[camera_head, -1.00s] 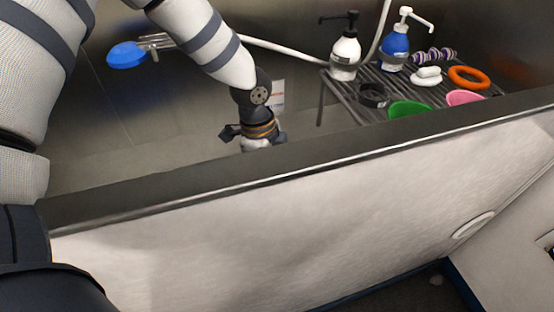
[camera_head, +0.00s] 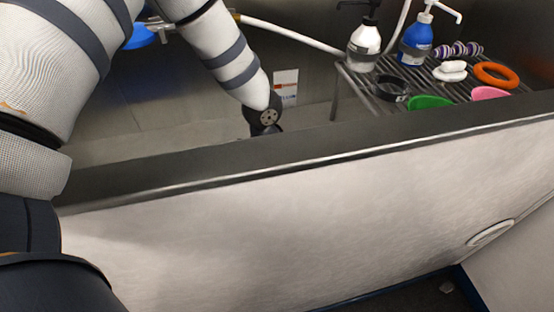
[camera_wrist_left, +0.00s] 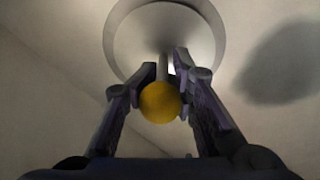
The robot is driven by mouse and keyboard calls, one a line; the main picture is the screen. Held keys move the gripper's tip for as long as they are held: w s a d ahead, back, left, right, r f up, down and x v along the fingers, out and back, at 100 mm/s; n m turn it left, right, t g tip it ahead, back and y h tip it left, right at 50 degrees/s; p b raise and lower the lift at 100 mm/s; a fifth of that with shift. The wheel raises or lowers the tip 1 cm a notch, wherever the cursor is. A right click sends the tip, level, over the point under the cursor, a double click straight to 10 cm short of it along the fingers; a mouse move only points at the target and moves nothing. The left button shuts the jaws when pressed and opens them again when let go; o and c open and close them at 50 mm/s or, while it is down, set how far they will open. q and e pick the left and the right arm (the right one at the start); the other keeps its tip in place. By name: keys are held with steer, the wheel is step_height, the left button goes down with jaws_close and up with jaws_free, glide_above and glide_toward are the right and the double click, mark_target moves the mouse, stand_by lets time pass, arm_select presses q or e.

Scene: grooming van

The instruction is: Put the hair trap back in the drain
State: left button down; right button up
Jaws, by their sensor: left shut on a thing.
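In the left wrist view my left gripper (camera_wrist_left: 167,80) is shut on the hair trap (camera_wrist_left: 159,103), with its yellow ball knob between the fingers. A thin grey stem runs from the knob toward a round pale drain (camera_wrist_left: 205,25) in the tub floor. The stem's far end lies within the drain's circle; I cannot tell whether it is seated or just above. In the head view my left arm reaches over the tub wall, and its fingers and the trap are hidden behind the wall. My right gripper is not in view.
The tub's near wall (camera_head: 300,215) with a dark rim crosses the head view. A slatted rack (camera_head: 385,108) at the right holds a white pump bottle (camera_head: 364,48), a blue pump bottle (camera_head: 415,42), an orange ring (camera_head: 496,75) and bowls. A blue shower head (camera_head: 140,38) is at upper left.

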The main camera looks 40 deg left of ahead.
arm_select(q)
steer(key=shift+f, duration=0.15)
steer(key=c, duration=1.2)
jaws_free()
step_height(320, 180, up, 12)
steer(key=a, duration=0.1)
steer(key=shift+a, duration=0.35)
